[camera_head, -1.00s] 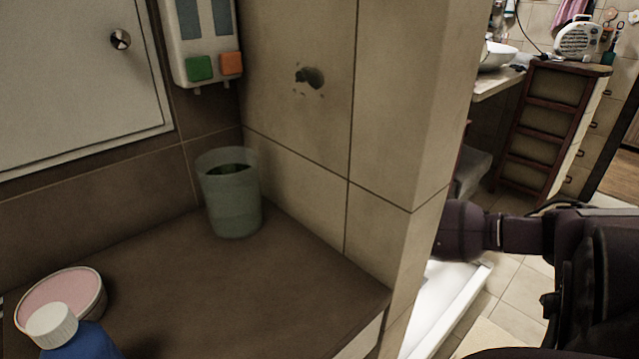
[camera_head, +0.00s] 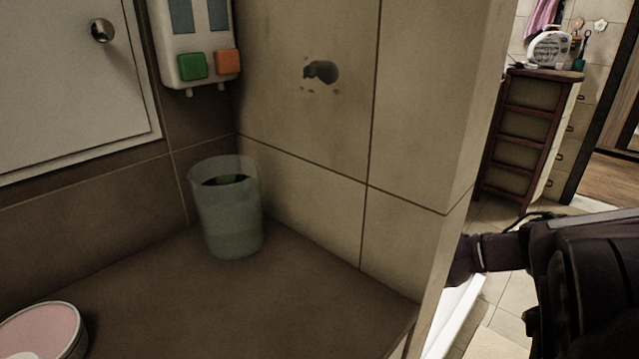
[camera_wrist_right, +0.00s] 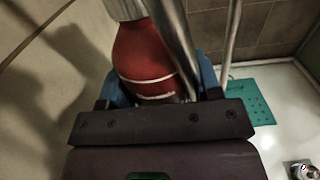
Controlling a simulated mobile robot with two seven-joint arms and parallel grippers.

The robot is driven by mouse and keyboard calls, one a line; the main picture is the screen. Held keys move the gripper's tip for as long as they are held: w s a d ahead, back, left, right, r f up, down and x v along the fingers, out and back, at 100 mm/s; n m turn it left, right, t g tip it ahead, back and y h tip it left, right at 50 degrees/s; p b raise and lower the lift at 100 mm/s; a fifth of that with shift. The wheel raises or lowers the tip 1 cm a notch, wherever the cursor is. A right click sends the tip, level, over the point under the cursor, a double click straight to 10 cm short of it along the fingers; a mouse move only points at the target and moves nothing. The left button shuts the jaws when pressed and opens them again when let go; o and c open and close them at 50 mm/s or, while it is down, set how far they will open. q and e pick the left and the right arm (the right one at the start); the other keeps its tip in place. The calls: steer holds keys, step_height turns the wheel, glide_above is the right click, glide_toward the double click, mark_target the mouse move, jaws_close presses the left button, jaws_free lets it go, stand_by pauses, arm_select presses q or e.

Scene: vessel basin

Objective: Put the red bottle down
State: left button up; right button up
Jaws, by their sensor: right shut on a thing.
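The red bottle (camera_wrist_right: 140,52) shows in the right wrist view, upper middle, with a pale band near its lower end. My right gripper (camera_wrist_right: 160,84) is shut on it, with blue finger parts on both sides. The bottle's far end is partly cut off by the top edge, and a metal bar passes close in front of its right side. In the head view my right arm reaches behind the tiled wall corner, so the gripper and bottle are hidden there. My left gripper is not in view.
A brown ledge (camera_head: 240,310) holds a grey-green cup (camera_head: 228,215) and a pink-topped round tub (camera_head: 42,332). A tiled wall (camera_head: 410,120) stands between the ledge and my right arm. The wrist view shows a teal mat (camera_wrist_right: 250,98) and a drain (camera_wrist_right: 300,169) on a white floor.

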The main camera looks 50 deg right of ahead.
step_height(320, 180, down, 2)
steer(key=shift+f, duration=0.3)
steer(key=shift+r, duration=0.3)
steer(key=shift+f+b, duration=0.2)
steer(key=shift+b, duration=0.1)
steer(key=o, duration=1)
